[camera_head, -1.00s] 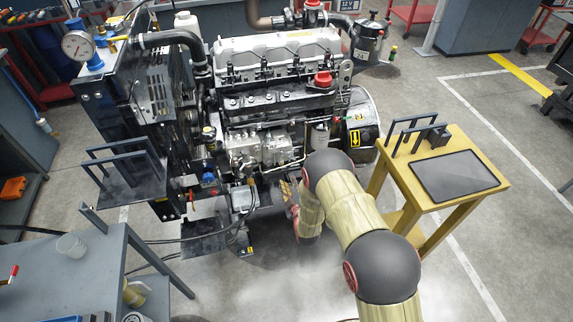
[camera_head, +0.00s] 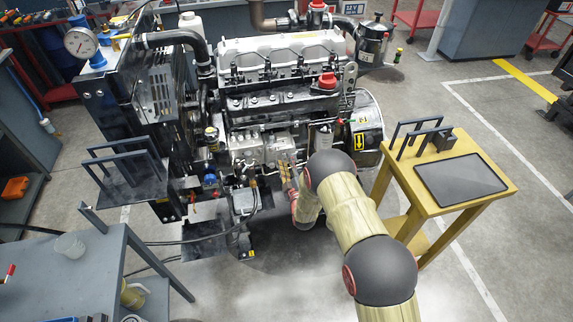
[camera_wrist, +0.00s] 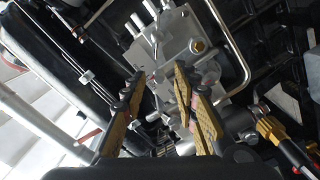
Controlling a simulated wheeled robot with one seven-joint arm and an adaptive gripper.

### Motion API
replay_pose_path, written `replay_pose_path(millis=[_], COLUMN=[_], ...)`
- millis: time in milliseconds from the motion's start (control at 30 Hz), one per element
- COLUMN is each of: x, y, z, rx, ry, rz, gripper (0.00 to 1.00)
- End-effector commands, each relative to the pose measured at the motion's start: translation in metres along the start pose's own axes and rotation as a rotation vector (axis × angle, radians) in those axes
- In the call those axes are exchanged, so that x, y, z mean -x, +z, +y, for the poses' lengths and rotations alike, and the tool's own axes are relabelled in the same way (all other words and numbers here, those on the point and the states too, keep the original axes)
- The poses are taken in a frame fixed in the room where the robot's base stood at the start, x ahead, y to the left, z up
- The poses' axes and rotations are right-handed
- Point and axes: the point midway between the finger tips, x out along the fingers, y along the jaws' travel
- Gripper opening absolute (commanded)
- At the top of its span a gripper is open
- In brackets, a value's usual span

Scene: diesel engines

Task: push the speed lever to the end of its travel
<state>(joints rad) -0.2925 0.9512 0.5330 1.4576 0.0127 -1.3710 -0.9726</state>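My gripper (camera_wrist: 160,78) points at the silver injection pump (camera_wrist: 190,42) in the wrist view. Its two yellow-padded fingers stand apart, with a gap between them and nothing clearly held. In the head view my gripper (camera_head: 285,174) is low at the front of the engine (camera_head: 275,95), just right of the pump (camera_head: 250,146), partly hidden by my own arm. I cannot pick out the speed lever with certainty; small metal parts crowd around the fingertips. I cannot tell whether a finger touches any of them.
Brass fittings (camera_wrist: 275,132) and a silver pipe (camera_wrist: 232,40) lie close right of the fingers. A yellow table (camera_head: 430,222) with a dark tablet (camera_head: 460,180) stands right of my arm. A grey bench (camera_head: 60,265) is at lower left. The floor between is mostly clear.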

Motion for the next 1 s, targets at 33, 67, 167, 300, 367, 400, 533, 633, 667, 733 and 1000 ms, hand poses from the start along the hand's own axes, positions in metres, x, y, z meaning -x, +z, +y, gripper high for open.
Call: replay_pose_path(millis=[33,67,167,300,367,400,533,633,667,733,1000], x=[-0.0003,-0.0003,-0.0002,-0.0001,0.0000,0.0000,0.0001,0.0001,0.0001,0.0003,0.0008], y=[0.0001,0.0000,-0.0001,-0.0001,-0.0001,-0.0001,-0.0001,0.0000,0.0000,0.0002,0.0008], z=[0.0000,0.0001,0.0002,0.0002,0.0001,0.0001,0.0001,0.0000,-0.0001,-0.0003,-0.0011], rx=[0.000,0.000,0.000,0.000,0.000,0.000,0.000,0.000,0.000,0.000,0.000], ry=[0.000,0.000,0.000,0.000,0.000,0.000,0.000,0.000,0.000,-0.001,-0.002], rz=[0.000,0.000,0.000,0.000,0.000,0.000,0.000,0.000,0.000,-0.001,-0.002], gripper=[0.29,0.29,0.29,0.23,0.20,0.17,0.10,0.04,0.03,0.00,0.00])
